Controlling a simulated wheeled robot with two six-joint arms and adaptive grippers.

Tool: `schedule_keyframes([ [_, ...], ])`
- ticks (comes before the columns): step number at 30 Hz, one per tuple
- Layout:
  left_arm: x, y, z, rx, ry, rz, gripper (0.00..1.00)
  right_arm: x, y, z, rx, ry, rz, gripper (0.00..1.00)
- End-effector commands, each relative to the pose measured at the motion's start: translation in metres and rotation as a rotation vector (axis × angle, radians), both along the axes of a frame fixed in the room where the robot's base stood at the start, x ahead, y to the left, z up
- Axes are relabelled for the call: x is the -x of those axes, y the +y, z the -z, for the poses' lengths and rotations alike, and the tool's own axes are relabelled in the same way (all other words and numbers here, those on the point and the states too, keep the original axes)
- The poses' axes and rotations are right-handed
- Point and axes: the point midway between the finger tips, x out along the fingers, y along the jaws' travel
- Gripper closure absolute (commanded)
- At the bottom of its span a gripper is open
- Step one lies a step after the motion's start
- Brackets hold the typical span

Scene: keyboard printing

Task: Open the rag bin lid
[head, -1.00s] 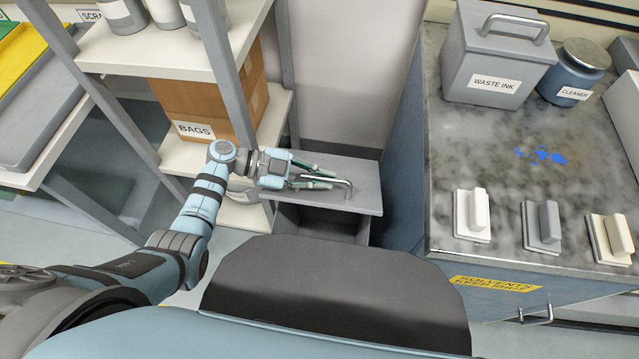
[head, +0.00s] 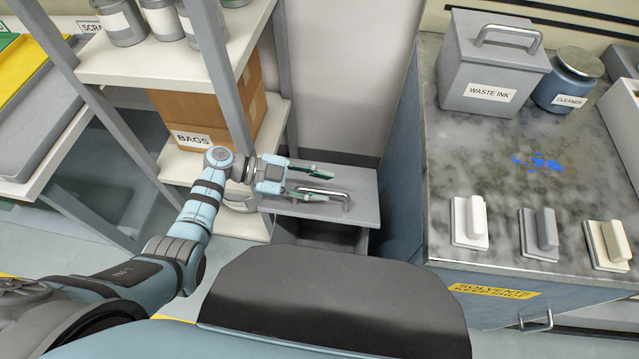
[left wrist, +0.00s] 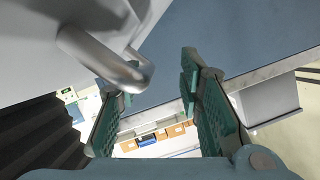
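A silver bar handle (head: 345,199) stands on the lid. My left gripper (head: 326,184) is open and empty just over the lid, at the handle. In the left wrist view, the handle (left wrist: 100,55) is at the upper left, close to the left finger; the green-padded fingers (left wrist: 160,95) are apart. Whether a finger touches the handle I cannot tell. My right gripper is not in view.
A shelf post (head: 228,90) and a brown BAGS box (head: 195,110) stand close by my left arm. A blue cabinet (head: 400,190) with a marble top rises right of the bin. It carries a WASTE INK bin (head: 490,75), a CLEANER jar (head: 570,80) and several blocks.

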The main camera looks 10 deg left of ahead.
Motion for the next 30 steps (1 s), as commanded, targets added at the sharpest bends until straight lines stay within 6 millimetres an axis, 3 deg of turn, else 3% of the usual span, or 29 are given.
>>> schedule_keyframes([
  [13,0.013,0.098,-0.036,-0.005,-0.001,-0.001,0.69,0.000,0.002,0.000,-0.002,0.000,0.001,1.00],
  [18,0.014,0.108,-0.040,-0.002,-0.001,0.000,0.69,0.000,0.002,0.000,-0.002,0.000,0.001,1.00],
  [30,0.014,0.108,-0.040,-0.001,0.000,0.000,0.69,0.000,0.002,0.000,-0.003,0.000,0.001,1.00],
])
